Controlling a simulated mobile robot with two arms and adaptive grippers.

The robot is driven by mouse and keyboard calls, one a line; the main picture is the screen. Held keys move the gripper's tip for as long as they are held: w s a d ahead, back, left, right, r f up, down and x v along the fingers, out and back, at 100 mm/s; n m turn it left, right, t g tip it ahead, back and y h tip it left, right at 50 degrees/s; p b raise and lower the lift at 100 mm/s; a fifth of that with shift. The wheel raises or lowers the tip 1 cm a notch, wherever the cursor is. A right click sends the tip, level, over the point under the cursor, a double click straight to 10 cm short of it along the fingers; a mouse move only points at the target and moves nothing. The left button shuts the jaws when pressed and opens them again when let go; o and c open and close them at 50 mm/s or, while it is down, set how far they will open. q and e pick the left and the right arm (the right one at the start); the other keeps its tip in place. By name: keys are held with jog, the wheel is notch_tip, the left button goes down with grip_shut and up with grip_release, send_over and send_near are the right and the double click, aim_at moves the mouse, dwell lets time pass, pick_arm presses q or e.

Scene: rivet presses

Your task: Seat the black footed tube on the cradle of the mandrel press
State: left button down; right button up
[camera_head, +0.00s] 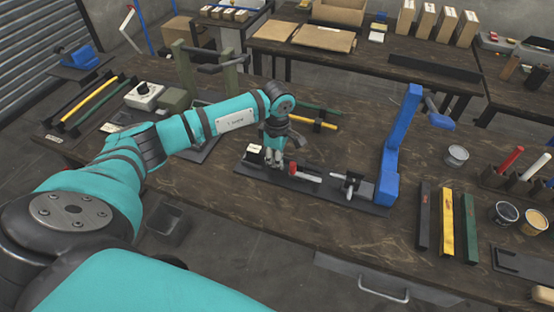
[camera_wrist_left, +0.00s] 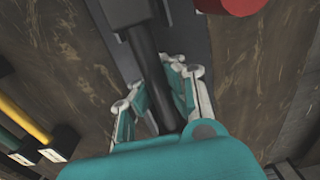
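The black footed tube (camera_wrist_left: 143,50) runs lengthwise between the fingers of my left gripper (camera_wrist_left: 158,90). The fingers close in on both its sides. A dark block with a pale label (camera_head: 254,155) shows left of the gripper in the head view, seemingly one foot of the tube. My left gripper (camera_head: 273,155) points down over the left part of the mandrel press (camera_head: 325,195), left of its red knob (camera_head: 303,171). The knob also shows in the left wrist view (camera_wrist_left: 232,3). The cradle is largely hidden; I cannot tell whether the tube touches it. My right gripper is out of view.
A blue upright press arm (camera_head: 392,150) stands at the right. Yellow (camera_head: 313,121) and green (camera_head: 320,109) tubes lie behind the mandrel press. Black, yellow and green bars (camera_head: 446,222) and tins (camera_head: 504,214) are at right. Bare wood lies in front of the press.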

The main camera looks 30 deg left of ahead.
pick_arm(q)
jog(key=shift+f, duration=0.15)
jog(key=c, duration=2)
grip_release()
jog(key=o, duration=0.6)
jog(key=shift+s, duration=0.1)
jog(key=shift+r, duration=0.35)
notch_tip(320, 180, up, 12)
jog(key=shift+f, duration=0.25)
jog(key=shift+f, duration=0.1)
